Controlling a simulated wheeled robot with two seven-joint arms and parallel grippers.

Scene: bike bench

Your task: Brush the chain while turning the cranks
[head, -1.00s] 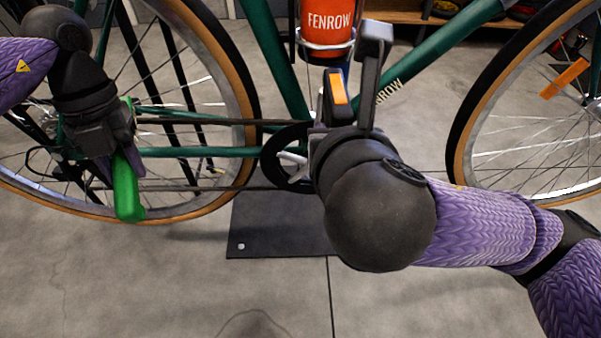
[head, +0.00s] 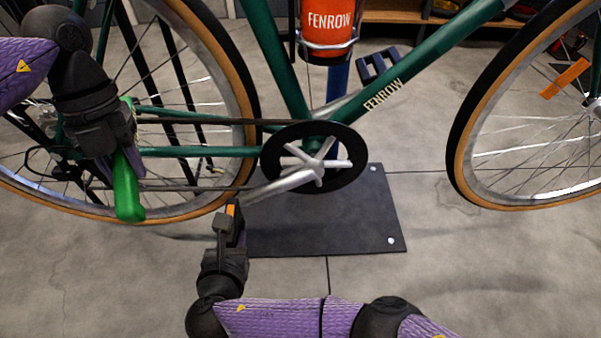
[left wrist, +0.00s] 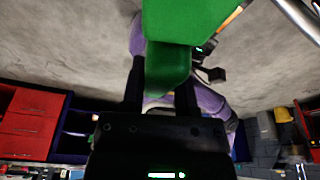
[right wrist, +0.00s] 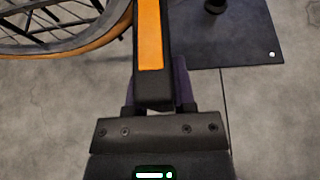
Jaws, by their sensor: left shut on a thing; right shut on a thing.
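My left gripper (head: 122,160) is shut on the green brush (head: 129,190), beside the rear wheel at the chain's left end. The brush's green handle also fills the top of the left wrist view (left wrist: 170,65); its bristles are hidden. The dark chain (head: 205,122) runs from the rear hub to the chainring (head: 343,180). The silver crank arm (head: 280,187) points down and left from the chainring. My right gripper (head: 232,222) is shut on the black pedal with an orange reflector, seen large in the right wrist view (right wrist: 150,45). The opposite pedal (head: 378,64) is up and right.
The green bike frame (head: 420,75) spans the view, with an orange FENROW bottle (head: 328,30) on it. A dark stand plate (head: 340,235) lies on the floor below the cranks. The rear wheel (head: 240,95) and front wheel (head: 462,150) flank the cranks. The front floor is clear.

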